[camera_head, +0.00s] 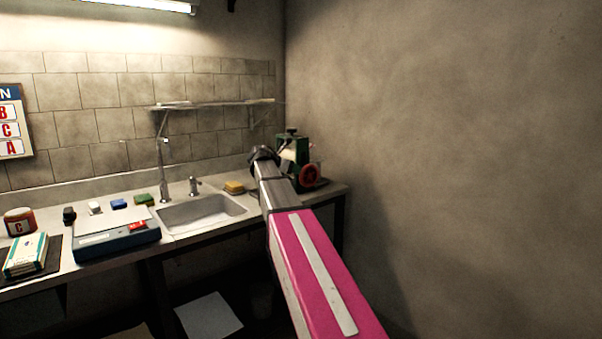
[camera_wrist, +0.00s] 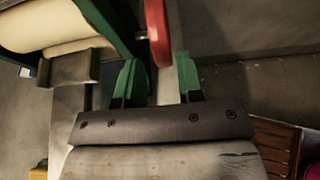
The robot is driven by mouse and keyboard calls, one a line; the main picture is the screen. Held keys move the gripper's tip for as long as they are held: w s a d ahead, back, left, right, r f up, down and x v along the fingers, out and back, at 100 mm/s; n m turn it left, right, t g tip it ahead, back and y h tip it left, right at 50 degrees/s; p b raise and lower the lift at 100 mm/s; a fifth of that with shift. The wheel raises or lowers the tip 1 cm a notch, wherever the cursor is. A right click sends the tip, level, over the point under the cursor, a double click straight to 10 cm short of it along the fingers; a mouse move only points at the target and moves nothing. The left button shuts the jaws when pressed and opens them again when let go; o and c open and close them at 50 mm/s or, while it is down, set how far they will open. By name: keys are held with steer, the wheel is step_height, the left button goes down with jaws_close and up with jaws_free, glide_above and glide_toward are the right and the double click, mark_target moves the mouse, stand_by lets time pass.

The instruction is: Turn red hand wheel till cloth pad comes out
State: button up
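The red hand wheel (camera_head: 310,174) is on the right side of a green machine (camera_head: 291,146) at the counter's right end. In the wrist view the wheel (camera_wrist: 157,32) is seen edge-on, its rim reaching down between my gripper's green fingertips. My gripper (camera_wrist: 157,66) is open, with a finger on either side of the rim; the right finger looks closer to it. Whether either touches cannot be told. A cream roller (camera_wrist: 50,25) shows in the machine's green frame. I cannot make out a cloth pad. My arm hides the gripper in the head view.
A sink (camera_head: 201,212) with a tap lies left of the machine. A yellow sponge (camera_head: 234,187) sits behind the sink's right side. A blue-grey scale (camera_head: 115,242) and several small items stand further left. A bare wall (camera_head: 450,130) closes off the right.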

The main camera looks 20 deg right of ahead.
steer(key=shift+v, duration=1.55)
steer(key=shift+f, duration=0.1)
steer(key=t+h, duration=0.1)
steer(key=h, duration=0.3)
glide_toward(305, 176)
steer(key=shift+w+d+f, duration=0.15)
steer(key=shift+w, duration=0.25)
steer(key=shift+f+t+h, duration=0.3)
steer(key=shift+f, duration=0.05)
steer(key=x, duration=1)
steer(key=shift+w+d, duration=0.2)
jaws_close()
